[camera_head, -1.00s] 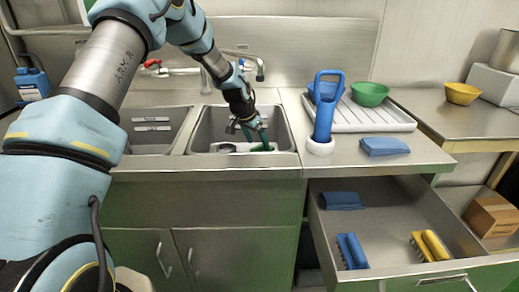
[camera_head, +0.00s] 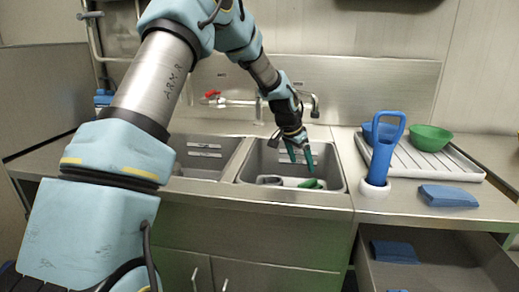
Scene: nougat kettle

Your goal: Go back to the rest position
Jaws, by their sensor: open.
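My gripper (camera_head: 301,164) is open, with its two green fingers apart and pointing down over the right sink basin (camera_head: 342,185). Nothing shows between the fingers. Below it in the basin lie a green item (camera_head: 311,184) and a grey item (camera_head: 270,180); their exact kinds are too small to tell. My arm reaches from the left across the front of the sinks.
A blue tool (camera_head: 383,150) stands upright in a white holder right of the sink. Behind it is a ribbed white tray (camera_head: 455,168) with a green bowl (camera_head: 430,137). A blue folded cloth (camera_head: 448,196) lies on the counter. A drawer (camera_head: 440,262) stands open at lower right.

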